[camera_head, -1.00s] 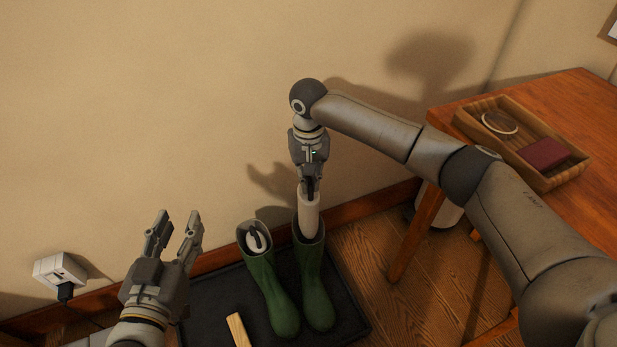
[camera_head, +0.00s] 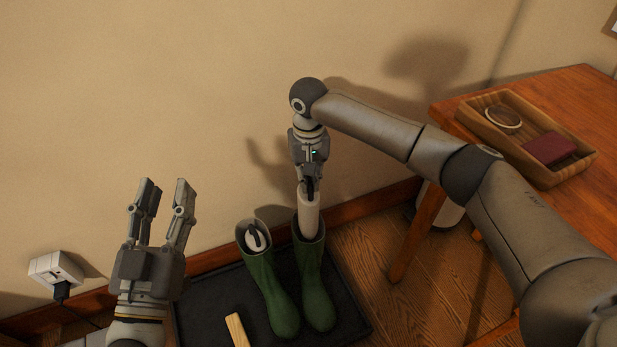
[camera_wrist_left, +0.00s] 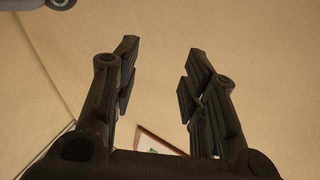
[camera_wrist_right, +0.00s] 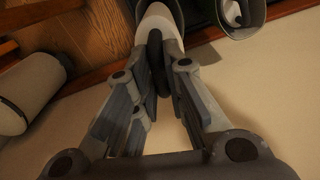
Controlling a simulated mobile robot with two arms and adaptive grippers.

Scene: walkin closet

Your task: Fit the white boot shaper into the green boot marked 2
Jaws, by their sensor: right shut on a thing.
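Two green boots stand side by side on a dark mat; no number can be read on either. The right boot (camera_head: 313,285) has a white boot shaper (camera_head: 308,216) upright at its opening, its lower end inside the shaft and its upper part above the rim. My right gripper (camera_head: 309,186) is shut on the shaper's dark handle, which also shows in the right wrist view (camera_wrist_right: 155,60). The left boot (camera_head: 268,285) has another white shaper (camera_head: 254,238) with a dark handle, sunk in its opening. My left gripper (camera_head: 163,186) is open and empty, left of the boots.
The dark mat (camera_head: 215,300) lies against the wall, with a light wooden piece (camera_head: 237,330) on it. A wooden table (camera_head: 560,100) at right carries a wooden tray (camera_head: 490,130). A white wall socket box (camera_head: 52,270) is at left.

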